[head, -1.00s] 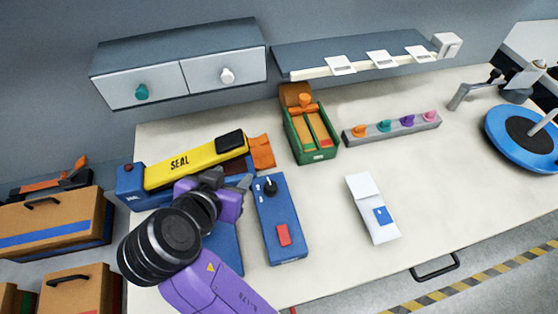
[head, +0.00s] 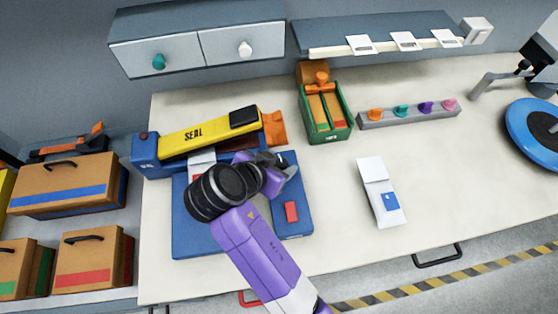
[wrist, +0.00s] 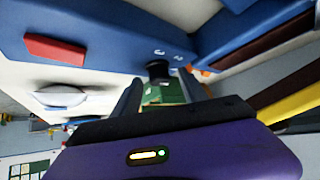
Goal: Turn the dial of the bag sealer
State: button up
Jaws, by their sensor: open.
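The bag sealer has a yellow arm (head: 205,133) marked SEAL over a blue base. Its blue control box (head: 296,222) stands to the right and carries a red button (head: 291,211). My gripper (head: 280,160) is over the far end of this box and hides the dial in the head view. In the wrist view the black dial (wrist: 158,69) shows on the blue box, between the two fingertips (wrist: 160,83) of my gripper. The fingers are apart, with the dial near their tips; I cannot tell whether either touches it. The red button also shows in the wrist view (wrist: 55,49).
A white pouch (head: 381,200) lies to the right of the control box. A green tray (head: 318,128) and a grey rail (head: 408,116) with coloured knobs stand behind. Cardboard boxes (head: 72,180) stand at left. The table's front right is clear.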

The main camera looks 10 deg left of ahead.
grip_shut()
